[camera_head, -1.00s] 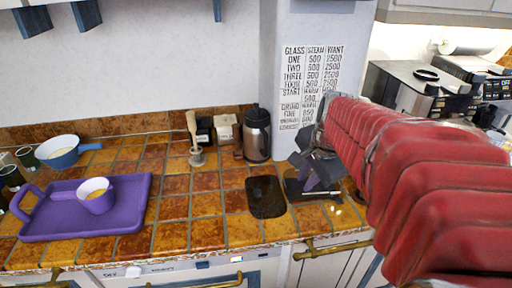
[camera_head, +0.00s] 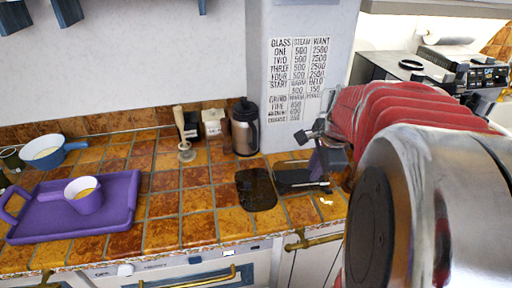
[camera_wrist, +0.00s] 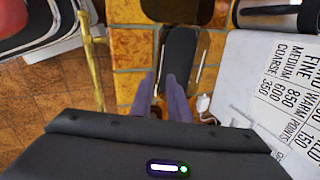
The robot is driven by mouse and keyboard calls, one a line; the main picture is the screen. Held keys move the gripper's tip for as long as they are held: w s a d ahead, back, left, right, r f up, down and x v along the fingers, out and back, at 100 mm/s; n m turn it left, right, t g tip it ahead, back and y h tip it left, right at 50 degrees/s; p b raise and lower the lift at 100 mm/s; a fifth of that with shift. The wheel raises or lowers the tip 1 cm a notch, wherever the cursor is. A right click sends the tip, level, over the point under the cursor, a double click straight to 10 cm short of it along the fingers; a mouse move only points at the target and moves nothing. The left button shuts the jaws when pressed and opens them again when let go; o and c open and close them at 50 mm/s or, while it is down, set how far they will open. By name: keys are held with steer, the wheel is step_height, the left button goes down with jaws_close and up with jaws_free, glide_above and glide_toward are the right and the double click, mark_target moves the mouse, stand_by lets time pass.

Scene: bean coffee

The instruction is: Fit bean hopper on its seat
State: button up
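I cannot make out a bean hopper for certain in either view. A steel machine (camera_head: 405,72) stands at the back right with a dark ring on its top; I cannot tell whether that is the hopper's seat. My gripper (camera_head: 328,165) is above the counter near the grey pillar, partly hidden by my red arm. In the wrist view my gripper's two purple fingers (camera_wrist: 162,82) stand apart with nothing visible between them. Beyond them a dark flat panel (camera_wrist: 180,62) with metal rods beside it lies at the counter; it also shows in the head view (camera_head: 290,180).
A black mat (camera_head: 257,190) lies on the tiled counter. A steel flask (camera_head: 245,132), small boxes (camera_head: 213,122) and a wooden-handled tool (camera_head: 183,135) stand by the wall. A blue pan (camera_head: 48,155) is behind. Middle tiles are clear.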

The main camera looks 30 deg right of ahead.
mark_target(306, 184)
steer(key=shift+x, duration=4.2)
jaws_close()
steer(key=shift+r, duration=0.15)
steer(key=shift+r, duration=2.9)
